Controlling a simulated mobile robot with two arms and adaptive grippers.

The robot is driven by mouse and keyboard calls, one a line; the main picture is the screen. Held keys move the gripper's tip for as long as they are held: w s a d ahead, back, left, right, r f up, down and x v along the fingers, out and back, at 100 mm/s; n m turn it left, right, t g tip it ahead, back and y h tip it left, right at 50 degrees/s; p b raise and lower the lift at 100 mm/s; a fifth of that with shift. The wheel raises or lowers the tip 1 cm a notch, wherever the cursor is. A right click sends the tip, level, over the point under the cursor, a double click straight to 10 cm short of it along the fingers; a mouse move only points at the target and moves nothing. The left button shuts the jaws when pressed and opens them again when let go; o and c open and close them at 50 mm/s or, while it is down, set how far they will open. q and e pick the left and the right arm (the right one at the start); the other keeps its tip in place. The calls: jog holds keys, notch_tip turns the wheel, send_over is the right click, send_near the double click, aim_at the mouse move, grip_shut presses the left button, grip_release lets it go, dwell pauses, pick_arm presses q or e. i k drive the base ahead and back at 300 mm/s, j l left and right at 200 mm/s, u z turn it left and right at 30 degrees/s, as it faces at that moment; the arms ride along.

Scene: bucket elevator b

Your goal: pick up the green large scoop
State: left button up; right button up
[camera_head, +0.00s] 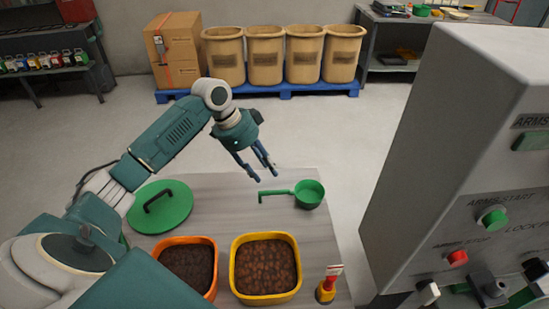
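The green large scoop (308,194) lies on the grey table (230,195), its round cup to the right and its handle (274,194) pointing left. My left gripper (264,173) hangs above and just behind the handle, fingers pointing down and to the right. Its fingers look apart, with nothing between them. It does not appear to touch the scoop. My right gripper is not in view.
A green lid (178,212) with a black handle lies left on the table. An orange bin (186,240) and a yellow bin (235,285) of beans stand in front. A red-and-yellow tool (327,287) stands front right. A grey control cabinet (430,150) rises at right.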

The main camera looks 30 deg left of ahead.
aim_at(309, 193)
jog(key=k+j, duration=0.2)
jog(key=j, duration=0.2)
jog(key=k+j, duration=0.2)
jog(key=j, duration=0.2)
jog(key=k+j, duration=0.2)
jog(key=j, duration=0.2)
jog(key=k+j, duration=0.2)
jog(key=j, duration=0.2)
jog(key=k+j, duration=0.2)
jog(key=j, duration=0.2)
jog(key=k+j, duration=0.25)
jog(key=j, duration=0.1)
